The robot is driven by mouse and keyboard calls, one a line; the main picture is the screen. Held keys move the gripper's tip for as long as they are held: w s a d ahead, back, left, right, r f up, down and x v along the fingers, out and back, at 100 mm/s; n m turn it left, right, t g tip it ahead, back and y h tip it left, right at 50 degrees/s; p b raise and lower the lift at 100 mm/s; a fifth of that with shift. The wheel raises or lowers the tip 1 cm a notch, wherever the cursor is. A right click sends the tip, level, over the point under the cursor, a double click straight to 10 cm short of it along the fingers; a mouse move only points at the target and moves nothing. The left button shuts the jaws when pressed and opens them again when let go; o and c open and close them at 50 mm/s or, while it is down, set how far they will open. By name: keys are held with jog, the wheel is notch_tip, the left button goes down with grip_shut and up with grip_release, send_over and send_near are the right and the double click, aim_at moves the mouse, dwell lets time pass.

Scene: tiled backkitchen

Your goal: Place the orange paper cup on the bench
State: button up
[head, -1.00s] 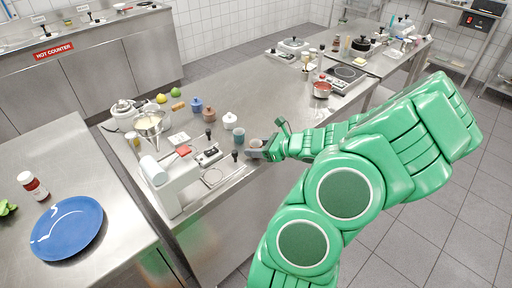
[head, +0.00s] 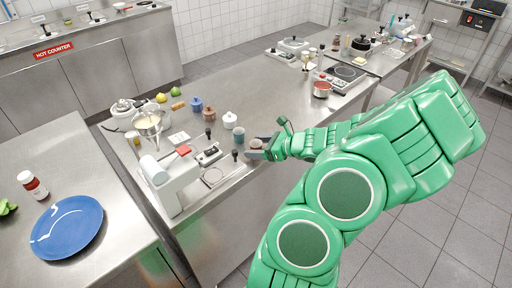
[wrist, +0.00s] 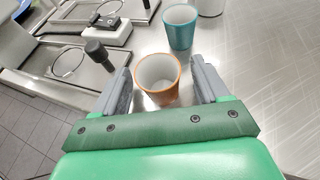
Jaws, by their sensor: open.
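The orange paper cup (wrist: 158,78) stands upright on the steel bench (wrist: 240,65) in the wrist view, its pale inside visible from above. My gripper (wrist: 163,88) is open, with one grey finger on each side of the cup and a gap showing beside it. In the head view my gripper (head: 257,150) is low over the bench's near edge, and the cup (head: 256,143) shows only partly between the fingers.
A teal cup (wrist: 180,27) stands just beyond the orange cup, also seen in the head view (head: 239,135). Black-knobbed equipment (wrist: 97,50) lies to the left. A white lidded jar (head: 230,120) stands behind. Bare steel lies to the right of the cups.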

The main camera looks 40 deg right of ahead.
jog(key=v, duration=1.1)
jog(key=shift+s, duration=0.15)
